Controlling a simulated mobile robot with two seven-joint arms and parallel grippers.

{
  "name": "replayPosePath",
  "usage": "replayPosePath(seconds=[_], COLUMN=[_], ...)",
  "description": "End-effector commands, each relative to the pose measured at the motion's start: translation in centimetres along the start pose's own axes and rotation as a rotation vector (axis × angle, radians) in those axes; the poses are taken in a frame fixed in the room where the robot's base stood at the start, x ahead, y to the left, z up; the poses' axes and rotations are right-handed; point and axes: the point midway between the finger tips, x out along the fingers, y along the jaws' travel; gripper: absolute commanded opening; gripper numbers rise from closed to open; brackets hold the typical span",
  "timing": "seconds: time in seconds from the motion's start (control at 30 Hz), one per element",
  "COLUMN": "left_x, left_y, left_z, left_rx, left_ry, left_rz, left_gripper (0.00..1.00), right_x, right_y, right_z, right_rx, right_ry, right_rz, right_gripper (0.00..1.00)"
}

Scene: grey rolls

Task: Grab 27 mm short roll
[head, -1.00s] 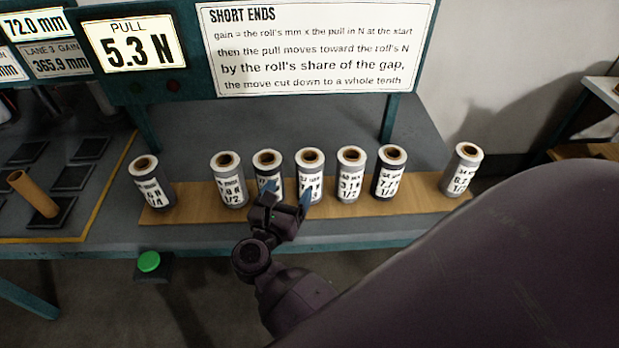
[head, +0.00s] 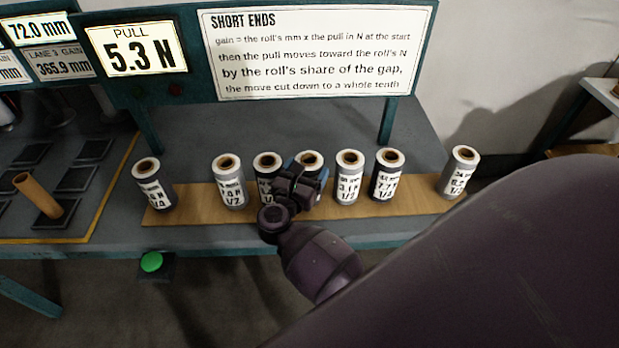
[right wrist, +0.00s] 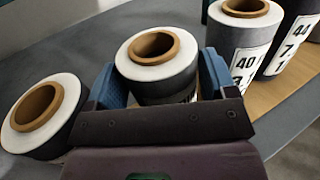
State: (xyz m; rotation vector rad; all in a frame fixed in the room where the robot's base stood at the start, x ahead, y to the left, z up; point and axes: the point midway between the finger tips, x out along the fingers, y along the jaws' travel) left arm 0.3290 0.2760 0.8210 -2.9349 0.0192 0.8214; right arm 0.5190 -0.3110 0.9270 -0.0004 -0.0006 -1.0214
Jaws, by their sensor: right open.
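Several upright short rolls with white tops and brown cores stand in a row on a wooden strip (head: 228,208). My right gripper (head: 306,170) is open at the fourth roll from the left (head: 312,156) and hides most of its label. In the right wrist view, the blue fingers of this gripper (right wrist: 162,80) stand on either side of that roll (right wrist: 163,88). I cannot tell whether they touch it. No label that I can read says 27 mm. My left gripper is out of view.
Close neighbours are the dark third roll (head: 267,166) and the fifth roll (head: 349,178), marked 40 in the wrist view (right wrist: 241,35). A green button (head: 151,262) is at the front edge. A sign board (head: 316,50) stands behind; a brown tube (head: 39,196) is at left.

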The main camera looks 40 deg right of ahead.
Motion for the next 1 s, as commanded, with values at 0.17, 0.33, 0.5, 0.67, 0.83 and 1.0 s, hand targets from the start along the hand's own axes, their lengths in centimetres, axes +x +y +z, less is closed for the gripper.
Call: replayPosePath(seconds=[0.17, 0.33, 0.5, 0.67, 0.83, 1.0], left_x=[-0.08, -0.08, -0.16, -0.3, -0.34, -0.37], left_y=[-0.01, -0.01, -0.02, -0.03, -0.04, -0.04], left_z=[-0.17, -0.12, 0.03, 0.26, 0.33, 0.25], left_rx=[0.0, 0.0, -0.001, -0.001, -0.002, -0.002], left_ry=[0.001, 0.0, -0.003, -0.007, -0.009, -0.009], left_rz=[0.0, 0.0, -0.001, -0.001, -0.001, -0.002], left_gripper=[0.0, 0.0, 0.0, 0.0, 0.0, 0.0], right_x=[1.36, 1.45, 1.43, 1.42, 1.42, 1.39], right_y=[0.01, 0.01, 0.01, 0.02, 0.02, 0.06], right_z=[-0.01, -0.07, -0.07, -0.03, -0.01, 0.86], right_rx=[0.0, 0.001, 0.001, 0.001, 0.001, 0.003], right_ry=[0.0, 0.002, 0.001, 0.001, 0.001, 0.001], right_rz=[0.001, 0.001, 0.001, 0.001, 0.001, 0.002], right_gripper=[0.78, 0.78, 0.63, 0.39, 0.39, 0.39])
